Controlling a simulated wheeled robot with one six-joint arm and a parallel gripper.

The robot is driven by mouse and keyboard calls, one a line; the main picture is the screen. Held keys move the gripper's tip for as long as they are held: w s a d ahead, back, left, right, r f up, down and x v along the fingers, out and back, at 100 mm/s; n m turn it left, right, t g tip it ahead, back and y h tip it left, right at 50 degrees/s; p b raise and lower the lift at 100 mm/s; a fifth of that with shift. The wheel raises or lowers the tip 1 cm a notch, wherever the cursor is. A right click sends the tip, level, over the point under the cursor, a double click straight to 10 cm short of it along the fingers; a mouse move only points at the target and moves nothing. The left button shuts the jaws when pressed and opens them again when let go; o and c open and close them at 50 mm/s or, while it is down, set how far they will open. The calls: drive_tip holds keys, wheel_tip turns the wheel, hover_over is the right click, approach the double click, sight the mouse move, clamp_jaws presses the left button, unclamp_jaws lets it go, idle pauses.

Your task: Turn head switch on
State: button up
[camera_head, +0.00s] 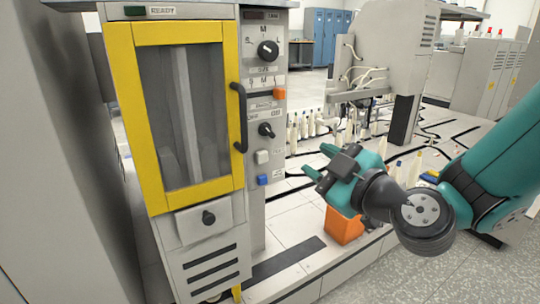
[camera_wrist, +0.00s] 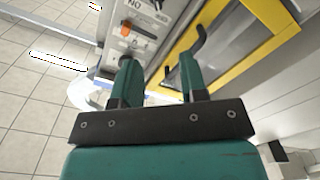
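A grey control panel (camera_head: 279,201) runs beside the yellow-framed door. It carries a round black selector knob (camera_head: 268,51) at the top and a smaller black rotary switch (camera_head: 267,130) lower down, beside a label that seems to include OFF. The labels are too small for me to tell which one is the head switch. My gripper (camera_head: 318,161) is right of the panel, apart from it in the head view, with its fingers towards it. In the wrist view my gripper (camera_wrist: 160,72) is open and empty; its left finger overlaps the panel's edge.
The yellow door (camera_head: 122,110) has a dark handle (camera_head: 240,118), also seen near my right finger in the wrist view (camera_wrist: 201,40). An orange box (camera_head: 343,226) stands below my gripper. Bobbins stand behind.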

sight(269, 131)
drive_tip(key=p+x, duration=1.6)
drive_tip(key=p, duration=0.1)
drive_tip(key=shift+w+d+r+p, duration=0.1)
drive_tip(key=shift+w+d+p, duration=0.05)
drive_tip(key=shift+p, duration=0.2)
drive_tip(key=shift+w+a+f+p, duration=0.25)
drive_tip(key=shift+w+a+p, duration=0.1)
drive_tip(key=shift+w, duration=0.25)
clamp_jaws()
